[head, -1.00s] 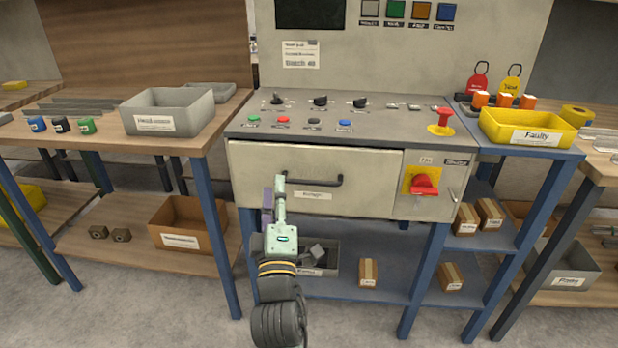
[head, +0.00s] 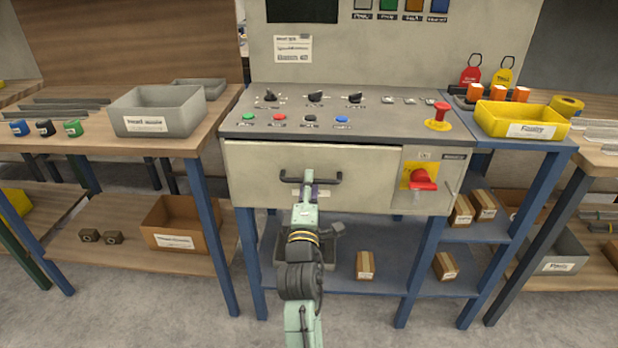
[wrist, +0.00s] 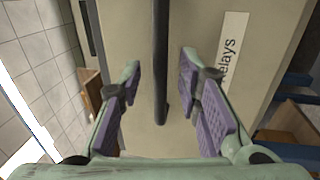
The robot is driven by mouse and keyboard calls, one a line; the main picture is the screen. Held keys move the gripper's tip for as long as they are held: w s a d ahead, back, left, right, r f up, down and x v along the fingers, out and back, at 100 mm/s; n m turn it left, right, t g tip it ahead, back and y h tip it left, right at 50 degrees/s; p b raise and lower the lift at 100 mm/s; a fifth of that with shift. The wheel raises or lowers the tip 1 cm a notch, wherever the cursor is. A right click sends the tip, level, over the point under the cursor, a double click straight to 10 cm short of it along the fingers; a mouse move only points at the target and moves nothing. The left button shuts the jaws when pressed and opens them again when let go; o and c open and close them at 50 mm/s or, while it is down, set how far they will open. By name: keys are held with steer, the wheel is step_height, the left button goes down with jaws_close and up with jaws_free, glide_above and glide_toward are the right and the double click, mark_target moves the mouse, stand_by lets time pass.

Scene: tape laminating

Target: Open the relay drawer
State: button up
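The relay drawer (head: 255,178) is a cream front in the middle of the grey console, and it looks shut. Its dark bar handle (head: 328,181) runs across the upper part of the front. In the wrist view the handle (wrist: 160,60) passes between the two purple-padded fingers, with a gap on each side. A label reading "elays" (wrist: 232,65) shows on the drawer front beside it. My gripper (head: 308,183) is at the handle's middle in the head view; it also shows open in the wrist view (wrist: 160,92). I see no finger contact with the handle.
A red rotary switch (head: 422,180) on a yellow plate sits right of the drawer. The console top (head: 370,125) carries knobs and buttons. A shelf (head: 385,290) with small boxes lies below. Side tables hold a grey bin (head: 150,105) and a yellow bin (head: 525,122).

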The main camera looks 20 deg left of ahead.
steer(key=shift+x, duration=0.85)
steer(key=shift+c, duration=0.2)
jaws_close()
